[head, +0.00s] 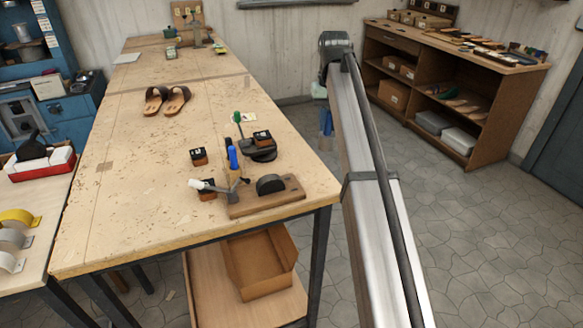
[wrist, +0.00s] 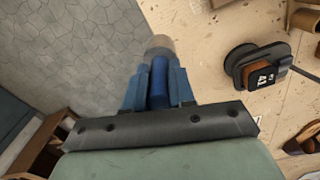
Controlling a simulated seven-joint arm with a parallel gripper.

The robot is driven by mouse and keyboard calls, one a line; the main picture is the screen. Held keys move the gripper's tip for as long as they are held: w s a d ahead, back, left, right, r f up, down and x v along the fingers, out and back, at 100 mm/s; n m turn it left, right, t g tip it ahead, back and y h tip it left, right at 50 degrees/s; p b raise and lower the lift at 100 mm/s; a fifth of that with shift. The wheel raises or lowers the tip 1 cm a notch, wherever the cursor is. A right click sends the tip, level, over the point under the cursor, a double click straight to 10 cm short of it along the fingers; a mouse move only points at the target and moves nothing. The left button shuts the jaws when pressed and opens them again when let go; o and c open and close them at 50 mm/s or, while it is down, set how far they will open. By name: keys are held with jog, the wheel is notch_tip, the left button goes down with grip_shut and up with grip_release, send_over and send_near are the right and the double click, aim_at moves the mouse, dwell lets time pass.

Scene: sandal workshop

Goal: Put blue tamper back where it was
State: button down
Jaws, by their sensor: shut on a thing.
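My gripper (wrist: 158,88) is shut on a dark blue handled tool (wrist: 158,68), seen between the blue fingers in the wrist view. This tool, which looks like the blue tamper, has a tan-brown rounded end pointing away from my gripper.
Sandals (head: 168,98) lie farther back. The bench's middle left is clear.

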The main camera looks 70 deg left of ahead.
jog(key=s+a+r+n, duration=0.1)
jog(key=s+a+r, duration=0.1)
jog(key=s+a, duration=0.5)
jog(key=shift+s+d+f, duration=0.3)
jog(key=shift+d+f, duration=0.05)
jog(key=shift+f, duration=1.2)
jog(key=shift+s+d+f, duration=0.35)
jog(key=shift+d+f, duration=0.05)
jog(key=shift+f, duration=1.2)
jog(key=shift+s+d+f, duration=0.3)
jog(key=shift+d+f, duration=0.05)
jog(key=shift+f, duration=1.2)
jog(key=shift+f, duration=0.1)
jog(key=c, duration=1)
grip_release()
jog(key=shift+o, duration=0.2)
notch_tip(320, 180, up, 12)
